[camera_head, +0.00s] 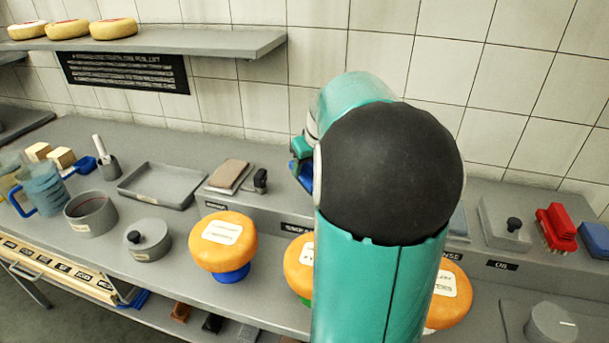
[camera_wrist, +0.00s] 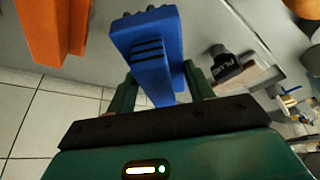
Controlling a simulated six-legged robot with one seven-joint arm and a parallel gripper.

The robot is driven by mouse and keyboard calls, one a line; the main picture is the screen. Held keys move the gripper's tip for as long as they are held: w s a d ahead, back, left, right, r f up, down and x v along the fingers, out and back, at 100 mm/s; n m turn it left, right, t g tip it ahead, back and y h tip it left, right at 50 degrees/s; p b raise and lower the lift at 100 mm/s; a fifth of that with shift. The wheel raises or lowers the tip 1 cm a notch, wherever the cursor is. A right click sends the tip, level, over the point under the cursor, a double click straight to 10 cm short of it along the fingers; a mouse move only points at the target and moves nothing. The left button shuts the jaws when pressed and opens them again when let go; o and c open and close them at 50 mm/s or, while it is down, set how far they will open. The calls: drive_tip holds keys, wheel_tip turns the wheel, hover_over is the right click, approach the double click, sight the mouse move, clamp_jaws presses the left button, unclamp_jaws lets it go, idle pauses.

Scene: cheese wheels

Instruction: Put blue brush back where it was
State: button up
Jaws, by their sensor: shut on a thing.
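My gripper (camera_wrist: 160,90) is shut on the blue brush (camera_wrist: 150,55). The brush shows as a ridged blue block between the two teal fingers in the wrist view. In the head view a small blue part of the brush (camera_head: 306,179) shows at the left side of my teal arm, above the grey counter ledge. My arm hides most of the gripper there. A red brush (camera_head: 553,228) with bristles stands on the ledge at the right.
A blue block (camera_head: 594,240) lies beside the red brush, cut by the frame edge. Several orange cheese wheels (camera_head: 223,240) stand along the front. A grey tray (camera_head: 160,185) is empty. An orange block (camera_wrist: 55,30) and a label marked PLUG (camera_wrist: 242,70) show in the wrist view.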

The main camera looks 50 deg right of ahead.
sight(307, 176)
drive_tip(key=x, duration=0.3)
drive_tip(key=shift+s+a+f, duration=0.1)
drive_tip(key=shift+f, duration=0.5)
drive_tip(key=shift+f, duration=0.15)
drive_tip(key=o, duration=0.9)
drive_tip(key=v, duration=1.2)
drive_tip(key=s+a+n, duration=0.1)
drive_tip(key=s+a, duration=0.1)
drive_tip(key=a, duration=1.2)
drive_tip(key=s+a+n, duration=0.2)
drive_tip(key=a, duration=1.2)
drive_tip(key=shift+n+t+y, duration=0.3)
drive_tip(key=shift+t+y, duration=0.3)
drive_tip(key=shift+y, duration=0.1)
drive_tip(key=s+a+f, duration=0.1)
drive_tip(key=s+a, duration=0.1)
drive_tip(key=s+a+f, duration=0.1)
drive_tip(key=s+a, duration=0.1)
drive_tip(key=s+a+f, duration=0.2)
drive_tip(key=a, duration=0.1)
drive_tip(key=shift+a, duration=0.1)
